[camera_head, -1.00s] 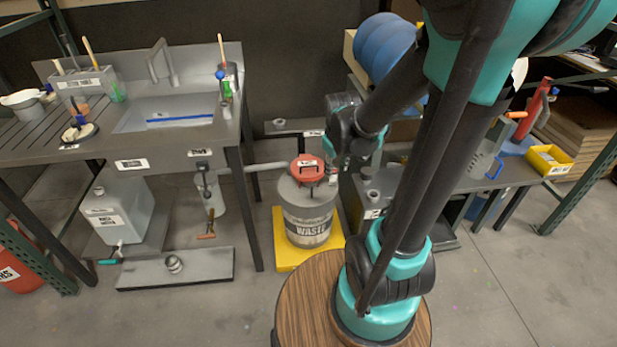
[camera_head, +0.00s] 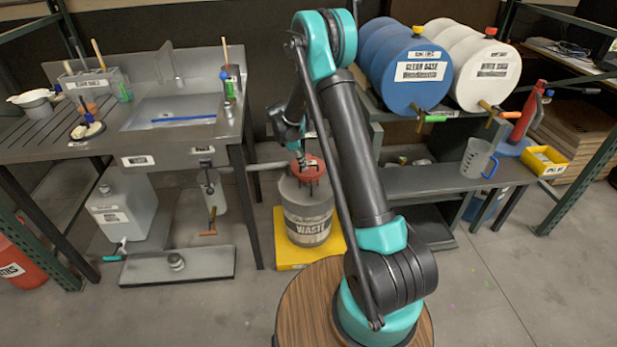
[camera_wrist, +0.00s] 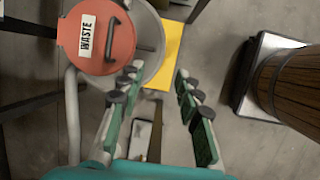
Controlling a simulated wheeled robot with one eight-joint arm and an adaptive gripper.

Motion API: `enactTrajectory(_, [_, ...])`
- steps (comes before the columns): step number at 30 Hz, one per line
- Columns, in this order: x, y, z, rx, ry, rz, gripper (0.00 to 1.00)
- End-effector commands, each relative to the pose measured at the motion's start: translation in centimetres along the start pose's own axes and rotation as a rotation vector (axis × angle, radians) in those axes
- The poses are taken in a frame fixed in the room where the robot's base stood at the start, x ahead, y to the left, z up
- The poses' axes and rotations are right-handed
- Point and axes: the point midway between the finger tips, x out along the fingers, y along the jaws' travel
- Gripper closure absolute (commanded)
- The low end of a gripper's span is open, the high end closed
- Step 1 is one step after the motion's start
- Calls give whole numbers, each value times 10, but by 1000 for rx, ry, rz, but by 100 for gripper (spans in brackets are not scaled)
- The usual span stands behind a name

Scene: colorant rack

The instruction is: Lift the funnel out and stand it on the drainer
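A red round piece with a black handle and a white label (camera_head: 308,173) sits on top of the grey waste drum (camera_head: 307,217); it may be the funnel, but no cone shows. In the wrist view the red piece (camera_wrist: 95,38) is at the upper left, labelled WASTE. My gripper (camera_wrist: 157,78) is open and empty, with the red piece to the left of and beyond its fingertips. In the head view my gripper (camera_head: 301,158) is at the red piece, partly hidden; contact cannot be told. The grooved drainer (camera_head: 38,140) is left of the sink.
The drum stands on a yellow base (camera_head: 290,252) right of the sink bench (camera_head: 110,150). A white bowl (camera_head: 30,98) and a small dish with a brush (camera_head: 88,130) occupy part of the drainer.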

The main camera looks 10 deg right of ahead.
Motion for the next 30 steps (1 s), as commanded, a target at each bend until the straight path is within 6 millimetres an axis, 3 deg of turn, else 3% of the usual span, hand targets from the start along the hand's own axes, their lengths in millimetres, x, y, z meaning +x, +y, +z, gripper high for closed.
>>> enactTrajectory(3, [25,14,-22,-108,-28,-12,66])
enactTrajectory(9, [48,23,-40,-210,-54,-26,66])
enactTrajectory(14, [62,24,-41,-227,-58,-29,66])
enactTrajectory(30, [157,22,-35,-223,-57,-28,66])
